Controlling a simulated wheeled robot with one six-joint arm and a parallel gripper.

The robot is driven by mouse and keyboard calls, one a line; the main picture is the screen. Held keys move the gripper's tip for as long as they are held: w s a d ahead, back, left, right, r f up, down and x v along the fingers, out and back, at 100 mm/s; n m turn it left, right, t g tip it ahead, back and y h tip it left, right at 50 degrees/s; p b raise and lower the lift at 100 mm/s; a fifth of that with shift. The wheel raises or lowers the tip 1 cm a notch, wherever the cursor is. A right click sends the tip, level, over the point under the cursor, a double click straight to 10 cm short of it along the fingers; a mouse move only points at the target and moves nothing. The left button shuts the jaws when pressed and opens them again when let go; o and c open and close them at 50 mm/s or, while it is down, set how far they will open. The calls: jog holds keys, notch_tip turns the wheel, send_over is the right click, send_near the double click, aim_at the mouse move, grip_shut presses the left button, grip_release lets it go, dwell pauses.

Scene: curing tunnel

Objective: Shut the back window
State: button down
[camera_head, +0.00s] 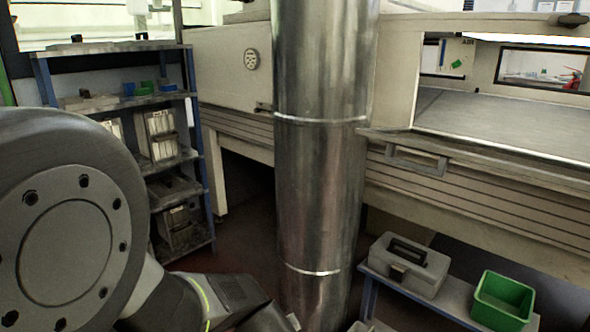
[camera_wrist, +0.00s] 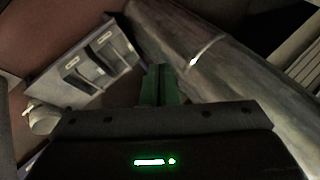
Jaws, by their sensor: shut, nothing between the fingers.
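The curing tunnel (camera_head: 225,80) is a cream cabinet behind a shiny metal duct. At the right, its near side has a large opening (camera_head: 500,120) onto a grey flat bed. Across the bed, the far wall has window openings (camera_head: 540,68) through which the room beyond shows; I cannot tell which is the back window. A dark handle (camera_head: 572,20) sits on the raised panel above the near opening. In the wrist view my gripper (camera_wrist: 160,72) has its green fingers together with nothing between them, away from any window. Its fingertips are not visible in the head view.
The metal duct (camera_head: 320,150) stands upright ahead, and also runs close by in the wrist view (camera_wrist: 215,75). A shelf rack (camera_head: 120,97) with bins stands left. A low bench at lower right holds a grey case (camera_head: 405,268) and a green bin (camera_head: 503,300).

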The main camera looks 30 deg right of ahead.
jog(key=s+d+r+m+t+h+p, duration=0.15)
jog(key=s+d+r+m+p, duration=0.3)
jog(key=d+r+m, duration=0.45)
jog(key=s+d+r+m+t+h+p, duration=0.15)
jog(key=s+d+r+m+p, duration=0.35)
jog(key=m, duration=0.6)
jog(key=s+d+r+m+g+h+p, duration=0.1)
jog(key=s+d+r+m+g+h, duration=0.15)
jog(key=s+r+m+h, duration=0.4)
jog(key=s+d+r+m+g+h+p, duration=0.1)
jog(key=s+d+r+m+p, duration=0.2)
jog(key=s, duration=0.7)
jog(key=s+d+r+m+g+h, duration=0.1)
jog(key=s+d+r+m+h, duration=0.3)
jog(key=s, duration=0.4)
jog(key=w+d+r+n+p, duration=0.1)
jog(key=w+d+r, duration=0.1)
jog(key=d+r, duration=0.4)
jog(key=d+y, duration=0.1)
jog(key=d, duration=0.3)
jog(key=shift+w+d, duration=0.2)
jog(key=shift+w, duration=0.15)
